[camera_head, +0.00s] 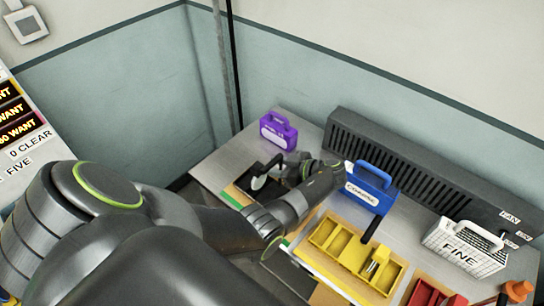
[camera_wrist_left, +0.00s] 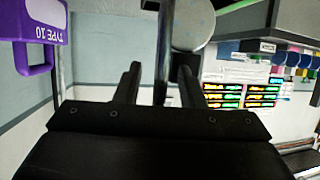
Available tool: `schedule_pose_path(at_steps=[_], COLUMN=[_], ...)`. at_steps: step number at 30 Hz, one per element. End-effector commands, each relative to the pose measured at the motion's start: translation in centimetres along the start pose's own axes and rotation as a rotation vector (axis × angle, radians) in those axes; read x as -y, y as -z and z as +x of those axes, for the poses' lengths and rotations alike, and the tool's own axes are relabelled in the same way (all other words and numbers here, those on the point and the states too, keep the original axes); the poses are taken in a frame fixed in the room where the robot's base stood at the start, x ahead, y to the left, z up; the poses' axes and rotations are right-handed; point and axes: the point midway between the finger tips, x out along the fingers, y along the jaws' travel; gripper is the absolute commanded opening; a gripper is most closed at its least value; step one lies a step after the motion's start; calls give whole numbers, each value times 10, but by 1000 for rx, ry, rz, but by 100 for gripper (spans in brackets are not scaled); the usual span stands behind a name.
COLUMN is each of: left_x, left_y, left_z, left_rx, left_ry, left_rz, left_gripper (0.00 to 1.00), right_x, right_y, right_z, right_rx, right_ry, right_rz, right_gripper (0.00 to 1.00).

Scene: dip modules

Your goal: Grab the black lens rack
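The black lens rack (camera_head: 247,181) lies at the left end of the bench, partly hidden by my left arm; a pale round disc shows on it. My left gripper (camera_head: 278,167) is at the rack, beside the disc. In the left wrist view, the two dark fingers of my left gripper (camera_wrist_left: 160,88) stand apart. A dark upright bar (camera_wrist_left: 165,45), seemingly part of the rack, shows between them with gaps on both sides, and a grey disc (camera_wrist_left: 193,24) is beyond. I cannot tell if any finger touches it. My right gripper is not in view.
A purple case (camera_head: 278,131) stands behind the rack. A blue case (camera_head: 369,188), a yellow tray (camera_head: 347,252), a white crate (camera_head: 464,249) and a red tray (camera_head: 428,294) are to the right. A long dark slotted unit (camera_head: 420,172) runs along the back.

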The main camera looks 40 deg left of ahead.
Motion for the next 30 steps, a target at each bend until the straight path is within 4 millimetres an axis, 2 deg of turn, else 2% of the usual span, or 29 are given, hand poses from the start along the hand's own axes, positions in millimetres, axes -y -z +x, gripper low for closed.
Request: schedule_pose_path(at_steps=[7,15,30], left_x=[0,0,0], left_y=[-1,-1,0], left_z=[1,1,1], left_rx=[1,0,0], left_ry=[0,0,0], left_rz=[0,0,0], left_gripper=[35,0,0], right_x=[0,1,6], right_y=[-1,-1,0], right_z=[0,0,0], right_rx=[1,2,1], right_ry=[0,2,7], right_rz=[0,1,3], right_gripper=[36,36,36])
